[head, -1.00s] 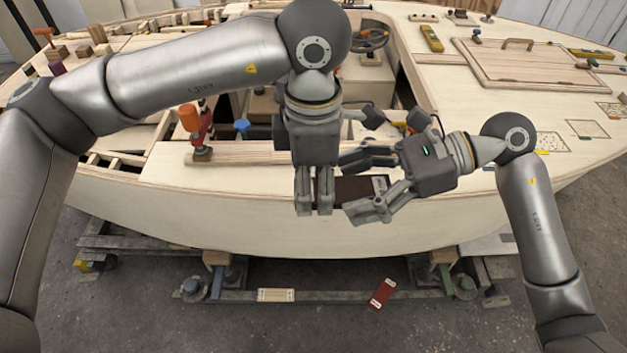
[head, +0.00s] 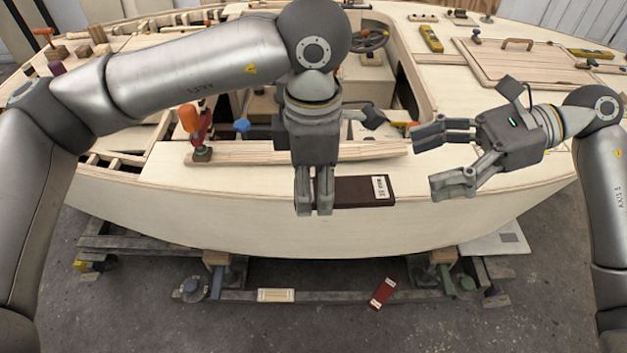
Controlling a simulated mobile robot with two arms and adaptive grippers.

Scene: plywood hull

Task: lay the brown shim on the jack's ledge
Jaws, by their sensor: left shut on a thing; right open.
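The brown shim (head: 352,192) is a dark flat bar with a white label at its right end. My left gripper (head: 314,205) points down and is shut on its left end, holding it level in front of the hull's side. My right gripper (head: 433,163) is open and empty, to the right of the shim and clear of it. Two jacks stand under the hull, a blue one (head: 217,281) at left and a green one (head: 446,280) at right. I cannot clearly make out a ledge on either.
A pale shim (head: 276,295) and a dark red shim (head: 381,293) lie low between the jacks, near a long beam (head: 335,296). The plywood hull (head: 230,222) overhangs them. An orange-handled clamp (head: 192,125) stands on the hull edge. The floor in front is open.

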